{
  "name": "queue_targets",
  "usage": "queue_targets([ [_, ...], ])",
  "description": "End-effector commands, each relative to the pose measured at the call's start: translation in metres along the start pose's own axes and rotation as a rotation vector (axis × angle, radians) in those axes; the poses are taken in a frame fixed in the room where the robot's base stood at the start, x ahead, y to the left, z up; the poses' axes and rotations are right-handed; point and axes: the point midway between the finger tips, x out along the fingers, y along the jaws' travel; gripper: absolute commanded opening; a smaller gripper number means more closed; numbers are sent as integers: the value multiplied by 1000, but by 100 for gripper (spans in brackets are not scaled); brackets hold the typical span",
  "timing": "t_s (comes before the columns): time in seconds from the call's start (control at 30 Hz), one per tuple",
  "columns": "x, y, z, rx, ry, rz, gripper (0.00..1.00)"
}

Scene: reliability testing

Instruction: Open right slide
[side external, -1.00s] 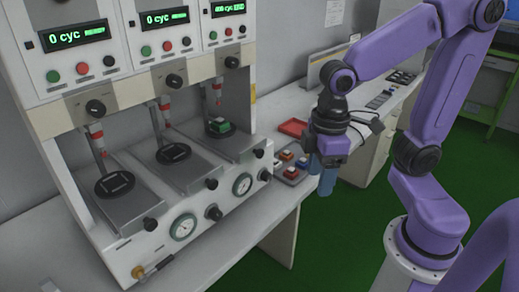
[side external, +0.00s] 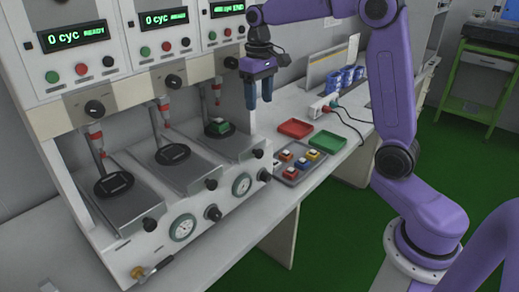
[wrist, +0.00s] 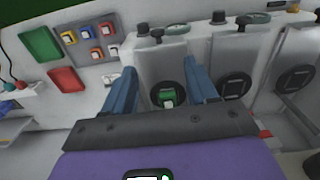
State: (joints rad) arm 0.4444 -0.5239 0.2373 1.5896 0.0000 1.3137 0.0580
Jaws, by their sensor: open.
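The right slide (side external: 236,146) is a grey plate on the rightmost station of the test machine. It has a black knob (side external: 258,153) at its front end and a round black fixture holding a green block with a white top (side external: 219,126). In the wrist view the right slide (wrist: 165,62) is the leftmost plate, with its knob (wrist: 143,29) at the top and the green block (wrist: 168,98) lower down. My gripper (side external: 259,103) is open and empty, pointing down, above and just beyond the right slide. In the wrist view its blue fingers (wrist: 160,72) appear on either side of this slide.
Two more slides with empty fixtures (side external: 173,154) (side external: 114,185) lie to the left. A grey tray of coloured blocks (side external: 289,175), a red tray (side external: 295,128) and a green tray (side external: 328,141) sit right of the machine. Vertical plungers (side external: 217,92) stand over the fixtures.

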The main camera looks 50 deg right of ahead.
Motion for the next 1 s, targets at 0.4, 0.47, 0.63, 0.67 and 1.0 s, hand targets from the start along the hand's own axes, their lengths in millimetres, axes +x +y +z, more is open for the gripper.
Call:
queue_targets([
  [0.4, 36, 6, -3, 22, -7, 1, 58],
  [0.47, 47, 7, -3, 23, -7, 1, 58],
  [0.63, 80, 6, -3, 21, -7, 1, 58],
  [0.67, 85, 6, -3, 21, -8, 1, 58],
  [1.0, 146, 6, -3, 22, -6, 1, 58],
])
